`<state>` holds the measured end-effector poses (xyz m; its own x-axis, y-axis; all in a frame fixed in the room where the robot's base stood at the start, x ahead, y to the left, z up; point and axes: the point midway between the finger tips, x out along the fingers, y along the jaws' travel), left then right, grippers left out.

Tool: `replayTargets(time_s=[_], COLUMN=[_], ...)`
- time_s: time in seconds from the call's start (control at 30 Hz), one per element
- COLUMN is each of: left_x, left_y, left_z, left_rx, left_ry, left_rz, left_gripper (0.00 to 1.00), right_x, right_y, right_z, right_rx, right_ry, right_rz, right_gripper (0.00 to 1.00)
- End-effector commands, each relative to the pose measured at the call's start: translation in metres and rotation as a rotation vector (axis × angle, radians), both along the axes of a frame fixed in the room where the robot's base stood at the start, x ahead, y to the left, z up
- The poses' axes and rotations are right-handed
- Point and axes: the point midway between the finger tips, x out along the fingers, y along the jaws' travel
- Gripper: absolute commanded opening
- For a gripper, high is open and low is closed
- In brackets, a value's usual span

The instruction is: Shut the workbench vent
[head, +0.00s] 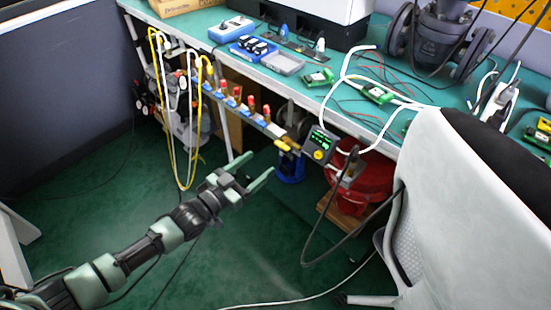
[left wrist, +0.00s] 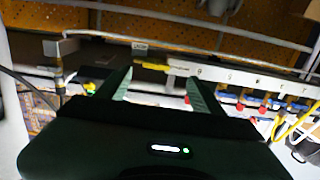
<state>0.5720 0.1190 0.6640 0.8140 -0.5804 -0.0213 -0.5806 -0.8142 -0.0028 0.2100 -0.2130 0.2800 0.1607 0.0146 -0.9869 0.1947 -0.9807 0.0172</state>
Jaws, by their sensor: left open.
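A manifold rail (head: 232,101) runs along the front edge of the workbench, with several red-topped, blue-bodied valves. At its right end is a yellow lever (head: 287,145), beside a dark box with a green display (head: 319,144). I cannot tell for sure which part is the vent. My left gripper (head: 262,162) is open and empty, below and left of the yellow lever and apart from it in the head view. In the left wrist view the open fingers (left wrist: 160,77) point toward a yellow piece (left wrist: 152,66), probably the lever. My right gripper is not in view.
Yellow and white hoses (head: 182,110) hang at the rail's left. A white chair (head: 470,190) stands at right, a black cable (head: 335,240) looping beside it. Green boards (head: 378,94) and wires lie on the workbench (head: 290,85). The green floor (head: 120,205) at left is mostly clear.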

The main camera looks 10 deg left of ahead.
Motion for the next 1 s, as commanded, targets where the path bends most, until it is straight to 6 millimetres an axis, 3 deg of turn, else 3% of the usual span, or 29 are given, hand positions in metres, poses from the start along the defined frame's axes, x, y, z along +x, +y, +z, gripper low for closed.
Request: replayTargets(time_s=[0.17,0.5,0.9,1.0], left_x=[0.016,0.056,0.063,0.063], left_y=[-0.012,-0.041,-0.046,-0.046], left_z=[0.009,0.007,0.007,0.007], left_rx=[-0.016,-0.014,-0.013,-0.013], left_ry=[-0.023,-0.019,-0.018,-0.018], left_rz=[-0.011,-0.010,-0.009,-0.009], left_gripper=[0.67,0.67,0.67,0.39], right_x=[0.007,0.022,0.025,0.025], right_y=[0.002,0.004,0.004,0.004], right_z=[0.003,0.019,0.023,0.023], right_rx=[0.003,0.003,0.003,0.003], right_ry=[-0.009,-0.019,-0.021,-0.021], right_rz=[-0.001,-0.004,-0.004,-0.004], right_gripper=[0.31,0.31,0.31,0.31])
